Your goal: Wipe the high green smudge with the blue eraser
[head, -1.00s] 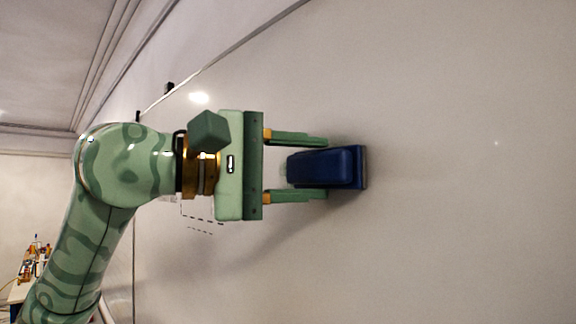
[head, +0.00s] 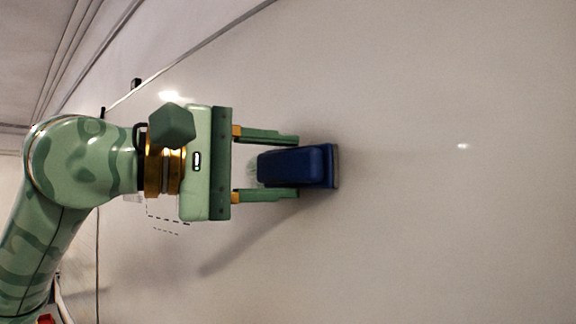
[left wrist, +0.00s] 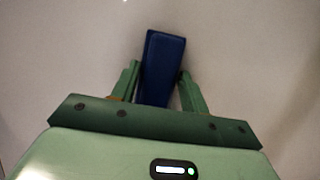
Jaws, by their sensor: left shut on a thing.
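The blue eraser (head: 295,167) is held between the two green fingers of my left gripper (head: 298,166), which is shut on it. The eraser's darker far end is at or very near the whiteboard (head: 430,230); I cannot tell if it presses on it. A faint greenish patch (head: 251,173), likely the green smudge, shows between the gripper's palm and the eraser, partly hidden by the eraser. In the left wrist view the eraser (left wrist: 162,65) stands out past the fingers, slightly tilted, before plain board. My right gripper is not in view.
Dashed black marks (head: 166,221) lie on the board below the gripper. The board's edge (head: 200,52) runs diagonally at the upper left, with a small black clip-like thing (head: 136,83) near it. The board right of the eraser is clear.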

